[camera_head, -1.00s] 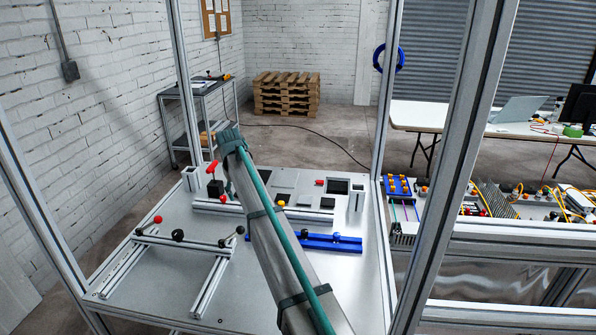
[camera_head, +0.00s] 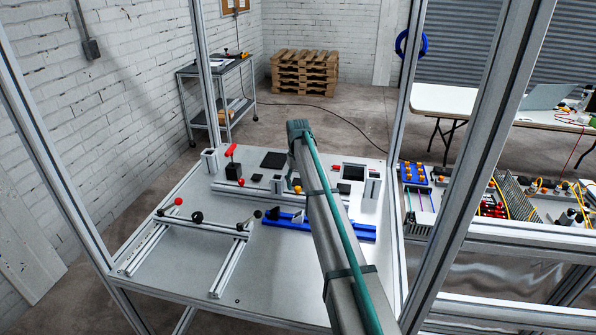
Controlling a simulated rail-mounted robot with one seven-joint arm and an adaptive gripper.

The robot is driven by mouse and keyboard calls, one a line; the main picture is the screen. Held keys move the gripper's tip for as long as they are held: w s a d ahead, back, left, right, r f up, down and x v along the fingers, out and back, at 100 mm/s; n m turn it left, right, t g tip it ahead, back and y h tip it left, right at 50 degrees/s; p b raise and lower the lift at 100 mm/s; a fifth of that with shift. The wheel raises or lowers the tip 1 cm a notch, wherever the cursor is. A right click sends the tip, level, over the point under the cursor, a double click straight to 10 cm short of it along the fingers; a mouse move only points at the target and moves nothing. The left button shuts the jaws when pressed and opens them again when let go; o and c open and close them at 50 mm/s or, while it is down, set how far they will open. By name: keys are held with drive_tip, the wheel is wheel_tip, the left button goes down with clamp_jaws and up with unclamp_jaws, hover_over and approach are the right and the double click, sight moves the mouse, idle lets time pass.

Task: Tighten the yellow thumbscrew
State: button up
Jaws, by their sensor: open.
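A small yellow knob (camera_head: 297,189), likely the yellow thumbscrew, shows just left of my arm at the aluminium rail on the table top. It is too small to tell how far it is screwed in. My arm's link crosses the view from the lower right up to the middle and covers part of the fixtures behind it. My gripper is not in view.
Aluminium posts (camera_head: 486,150) enclose the table. A panel of wired parts (camera_head: 490,210) lies to the right.

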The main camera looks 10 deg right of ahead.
sight(298, 188)
drive_tip(key=shift+f+p, duration=0.3)
drive_tip(key=shift+f, duration=1.35)
drive_tip(key=shift+c, duration=0.3)
clamp_jaws()
